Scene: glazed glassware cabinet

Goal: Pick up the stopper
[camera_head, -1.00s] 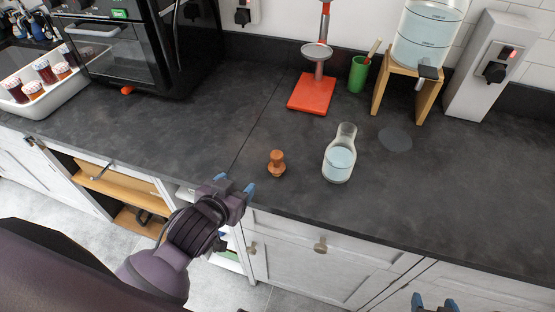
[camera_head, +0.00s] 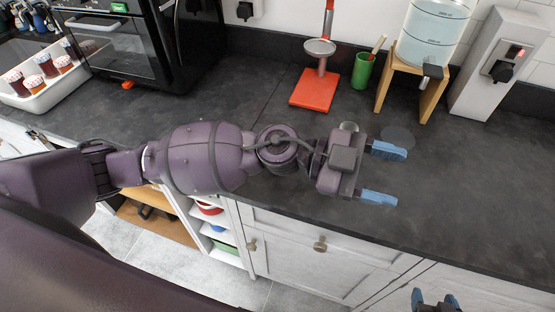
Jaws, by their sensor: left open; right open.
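The stopper is out of sight; my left arm covers that part of the counter. Of the glass flask, only the pale rim (camera_head: 348,126) shows above my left gripper's body. My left gripper (camera_head: 391,174) is open with its two blue fingers pointing right, over the counter near the front edge. Only dark counter shows between its fingers.
The dark counter (camera_head: 480,190) is clear on the right. At the back stand a red stand (camera_head: 315,90), a green cup (camera_head: 362,70) and a water tank (camera_head: 433,35) on a wooden stand (camera_head: 431,97). A white tray of jars (camera_head: 45,90) is at the left.

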